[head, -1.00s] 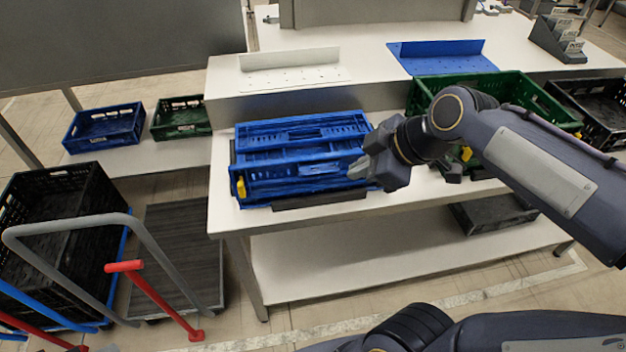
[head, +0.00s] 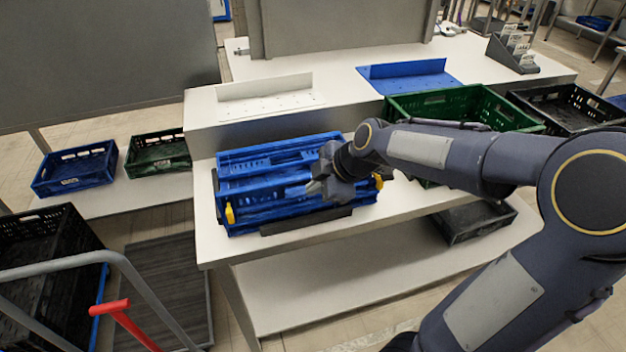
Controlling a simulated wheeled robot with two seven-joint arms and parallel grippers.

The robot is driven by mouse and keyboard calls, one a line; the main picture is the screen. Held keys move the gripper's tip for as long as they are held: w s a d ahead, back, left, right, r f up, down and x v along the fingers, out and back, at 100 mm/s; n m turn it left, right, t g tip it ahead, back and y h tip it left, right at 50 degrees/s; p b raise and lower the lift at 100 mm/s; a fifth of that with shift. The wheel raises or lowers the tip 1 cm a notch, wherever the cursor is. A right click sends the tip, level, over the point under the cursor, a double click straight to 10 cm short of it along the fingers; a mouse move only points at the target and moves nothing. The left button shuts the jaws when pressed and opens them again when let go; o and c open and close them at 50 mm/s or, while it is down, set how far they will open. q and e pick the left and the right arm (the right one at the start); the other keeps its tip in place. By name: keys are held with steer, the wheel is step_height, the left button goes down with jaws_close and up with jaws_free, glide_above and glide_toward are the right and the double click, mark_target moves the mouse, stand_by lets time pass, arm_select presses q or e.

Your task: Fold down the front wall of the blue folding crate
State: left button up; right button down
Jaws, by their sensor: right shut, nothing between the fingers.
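The blue folding crate (head: 265,158) sits on the white table near the middle of the head view. Its blue walls show as stacked slatted panels, with a yellow latch (head: 229,213) at the left end of the front. Another yellow piece (head: 378,181) shows at the right end, beside my arm. My right gripper (head: 312,187) reaches in from the right with its fingers shut and empty, over the right half of the crate. It hides part of the panels, and I cannot tell whether it touches them. My left gripper is not in view.
A green crate (head: 440,103) and a black crate (head: 570,100) stand to the right. Small blue (head: 75,170) and green (head: 158,150) crates sit at left. A trolley with a grey handle (head: 120,262) stands lower left. White (head: 265,95) and blue (head: 410,75) plates lie on the back shelf.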

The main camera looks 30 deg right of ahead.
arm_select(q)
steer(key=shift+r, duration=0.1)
arm_select(e)
steer(key=shift+w+d, duration=0.2)
steer(key=shift+w, duration=0.7)
